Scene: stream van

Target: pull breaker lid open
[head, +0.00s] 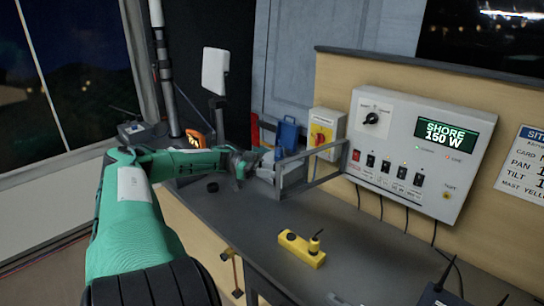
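A white power panel (412,158) with a green "SHORE 150 W" display hangs on the wall at the right. A row of dark breaker switches (387,170) sits along its lower part, with nothing in front of them. A grey-framed, see-through lid (318,180) stands out from the panel's left side, swung away from the switches toward my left gripper. My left gripper (265,168) is at the lid's outer end, touching or very close to it. Its fingertips are small and overlap the frame, so their grip is unclear. My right gripper is out of view.
A yellow-and-white switch box (325,133) and a blue object (287,134) stand behind the lid. A black radio (440,290) is at the front right. The middle counter is mostly clear.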

